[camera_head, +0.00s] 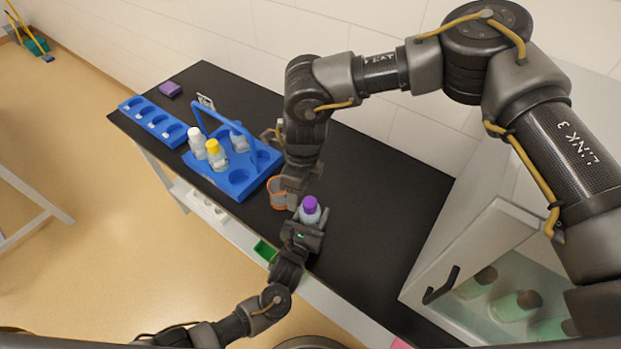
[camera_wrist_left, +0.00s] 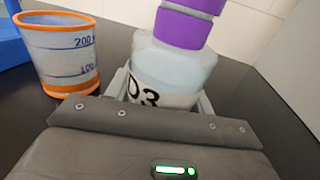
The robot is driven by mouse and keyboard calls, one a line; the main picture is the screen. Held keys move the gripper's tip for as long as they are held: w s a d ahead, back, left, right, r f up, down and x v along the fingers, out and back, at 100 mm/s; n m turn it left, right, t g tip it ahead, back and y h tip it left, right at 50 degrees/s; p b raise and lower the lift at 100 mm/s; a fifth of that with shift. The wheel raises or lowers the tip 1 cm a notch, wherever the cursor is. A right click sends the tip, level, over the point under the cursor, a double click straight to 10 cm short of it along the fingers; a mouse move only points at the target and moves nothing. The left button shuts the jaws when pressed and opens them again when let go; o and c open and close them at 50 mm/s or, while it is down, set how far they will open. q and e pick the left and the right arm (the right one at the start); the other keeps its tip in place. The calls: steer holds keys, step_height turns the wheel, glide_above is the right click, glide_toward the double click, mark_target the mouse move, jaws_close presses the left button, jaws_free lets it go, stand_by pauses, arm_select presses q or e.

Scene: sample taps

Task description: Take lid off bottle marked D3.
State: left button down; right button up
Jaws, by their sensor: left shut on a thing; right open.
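The bottle marked D3 (camera_wrist_left: 160,75) is pale and translucent, with its label facing the left wrist camera. Its purple lid (camera_head: 310,204) is on top; in the left wrist view the lid (camera_wrist_left: 185,28) shows purple with a paler band across it. My left gripper (camera_head: 306,226) is shut around the lower body of the bottle. Whether the bottle's base touches the counter is hidden. My right gripper (camera_head: 291,184) is open and empty, pointing down just left of the bottle, over or beside the beaker, apart from the lid.
An orange-rimmed beaker (camera_head: 276,194) stands left of the bottle. A blue carrier (camera_head: 238,183) holds several bottles, with a blue holed rack (camera_head: 152,121) and a purple block (camera_head: 171,89) beyond. A glass-fronted cabinet (camera_head: 500,255) stands right. The black counter (camera_head: 385,195) between is clear.

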mark_target(310, 202)
steer(key=m, duration=0.3)
steer(key=r+m, duration=0.1)
steer(key=m, duration=0.3)
steer(key=w+d+m, duration=0.1)
steer(key=m, duration=0.2)
steer(key=shift+d+r+m+h, duration=0.1)
steer(key=shift+r+m+h, duration=0.1)
steer(key=shift+m+h, duration=0.1)
steer(key=m, duration=0.4)
steer(key=d+m, duration=0.1)
steer(key=m, duration=0.1)
steer(key=shift+w+r+m+t, duration=0.15)
steer(key=shift+w+m+t, duration=0.1)
steer(key=shift+m+t, duration=0.05)
steer(key=m, duration=0.4)
steer(key=shift+w+d+h, duration=0.1)
steer(key=shift+d+h, duration=0.1)
steer(key=shift+h, duration=0.1)
steer(key=shift+f, duration=4)
